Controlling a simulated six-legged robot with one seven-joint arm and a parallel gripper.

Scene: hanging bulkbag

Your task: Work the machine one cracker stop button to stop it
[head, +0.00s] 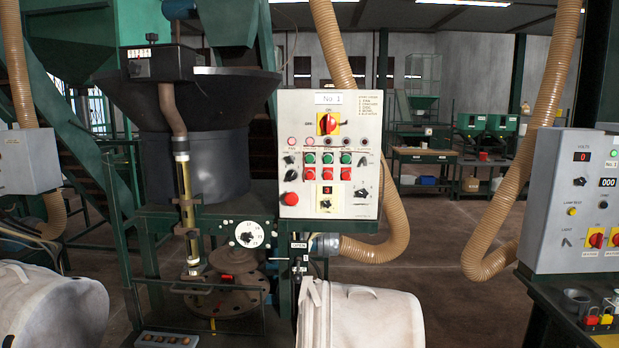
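The machine one control panel (330,153) is a pale upright box labelled "No. 1" in the middle of the head view. It carries a row of green buttons (327,158) above a row of red buttons (327,175). Small lamps (309,142) sit above them, the left ones reddish. The lettering is too small to tell surely which red button is the cracker stop. A larger round red button (290,199) is at lower left. A red-and-yellow rotary switch (328,124) is near the top. My gripper is not in view.
A black hopper machine (195,140) stands left of the panel. A tan hose (397,220) curves down along its right side. Another panel (585,200) stands at right. Open floor (440,290) shows between.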

